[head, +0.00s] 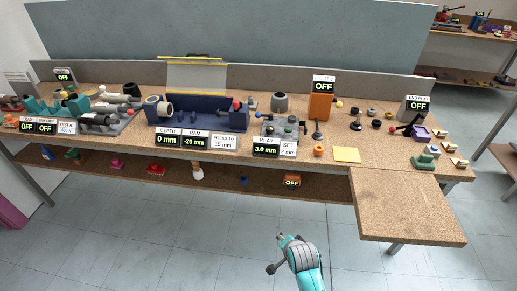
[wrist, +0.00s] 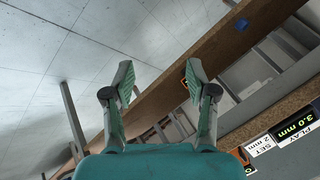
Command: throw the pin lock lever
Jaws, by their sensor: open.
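I cannot tell for sure which part is the pin lock lever. In the head view a small fixture with coloured knobs (head: 285,124) stands behind the signs reading PLAY 3.0 mm (head: 266,147) and SET 2 mm (head: 288,149). To its left is a dark blue press (head: 205,117) with a red-tipped part, behind signs reading DEPTH 0 mm and RAM -20 mm. My gripper (head: 276,254) is low in front of the bench, apart from everything. In the wrist view my gripper (wrist: 158,76) is open and empty, its fingers wide apart; the PLAY sign (wrist: 294,127) shows at the right edge.
Black-knobbed parts (head: 356,124) and a yellow sheet (head: 347,155) lie to the right. A bare bench extension (head: 408,207) juts out front right. A lower shelf (head: 225,184) runs underneath. The floor in front is clear.

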